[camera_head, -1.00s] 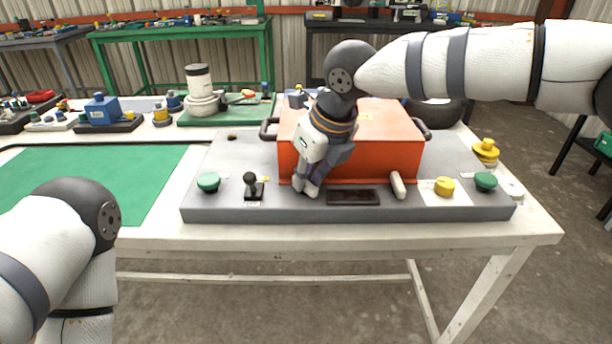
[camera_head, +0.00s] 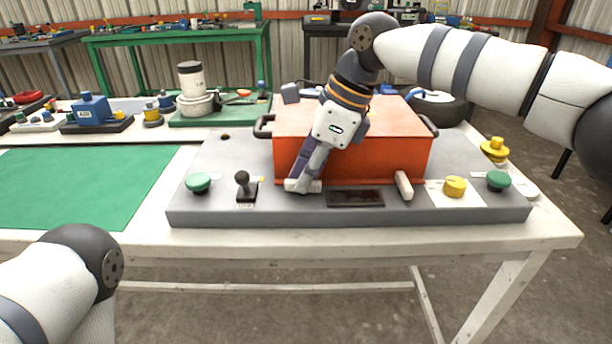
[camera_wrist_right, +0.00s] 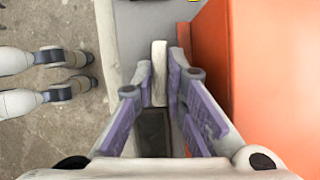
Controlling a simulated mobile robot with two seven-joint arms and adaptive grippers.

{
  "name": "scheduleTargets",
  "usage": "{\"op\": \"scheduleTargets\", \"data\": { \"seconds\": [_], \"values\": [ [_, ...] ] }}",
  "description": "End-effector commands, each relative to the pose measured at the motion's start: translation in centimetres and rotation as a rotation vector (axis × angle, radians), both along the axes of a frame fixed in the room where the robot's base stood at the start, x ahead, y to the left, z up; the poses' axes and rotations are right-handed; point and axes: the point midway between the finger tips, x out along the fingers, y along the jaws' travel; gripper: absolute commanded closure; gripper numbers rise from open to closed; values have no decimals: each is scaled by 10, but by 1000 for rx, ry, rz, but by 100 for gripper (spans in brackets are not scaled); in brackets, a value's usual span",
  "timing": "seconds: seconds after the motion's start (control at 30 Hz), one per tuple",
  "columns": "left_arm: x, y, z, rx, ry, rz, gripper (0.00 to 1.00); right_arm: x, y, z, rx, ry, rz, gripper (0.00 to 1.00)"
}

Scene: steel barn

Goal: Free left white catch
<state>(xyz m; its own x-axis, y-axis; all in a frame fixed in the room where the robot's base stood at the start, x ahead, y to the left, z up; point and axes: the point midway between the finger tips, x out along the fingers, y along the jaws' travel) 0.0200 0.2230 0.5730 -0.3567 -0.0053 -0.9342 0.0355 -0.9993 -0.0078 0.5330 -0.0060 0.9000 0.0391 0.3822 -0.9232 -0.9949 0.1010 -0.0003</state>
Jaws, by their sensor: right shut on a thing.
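The orange box (camera_head: 400,153) sits on a grey base plate (camera_head: 225,214). The left white catch (camera_head: 312,186) is low at the left of the box's front and lies sideways along it. My right gripper (camera_head: 302,180) reaches down in front of the box and is shut on this catch. In the right wrist view, the catch (camera_wrist_right: 159,72) shows between the purple-lined fingers (camera_wrist_right: 161,80). The right white catch (camera_head: 403,185) stands tilted against the box's front right. My left arm shows at lower left; its gripper is out of view.
A black-knobbed lever (camera_head: 245,186) and a green button (camera_head: 198,183) stand left of the gripper. A dark panel (camera_head: 355,198) lies just right of it. A yellow knob (camera_head: 455,187) and another green button (camera_head: 498,181) stand farther right. The green mat (camera_head: 85,190) is clear.

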Motion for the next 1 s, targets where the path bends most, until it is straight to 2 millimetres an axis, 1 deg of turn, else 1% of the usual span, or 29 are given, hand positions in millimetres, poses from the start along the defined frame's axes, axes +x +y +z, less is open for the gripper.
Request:
{"op": "scheduleTargets", "data": {
  "seconds": [0.03,0.3,0.7,0.73,0.77,0.8,0.83,1.0],
  "values": [
    [-2,0,-2,0,5,0,50,0,0,-3,-2,5,15,100],
    [-3,0,-4,0,10,-1,50,0,0,-2,-4,3,67,100],
    [-3,0,-4,0,10,-1,50,0,0,-2,-5,3,72,100],
    [-3,0,-4,0,10,-1,50,0,0,-2,-5,3,72,85],
    [-3,0,-4,0,10,-1,50,0,0,-2,-5,3,72,79],
    [-3,0,-4,0,10,-1,50,0,0,-2,-5,2,71,70],
    [-3,0,-4,0,10,-1,50,0,0,-2,-4,2,71,68],
    [-3,0,-4,0,10,-1,50,0,0,-1,-3,1,71,68]
  ]
}}
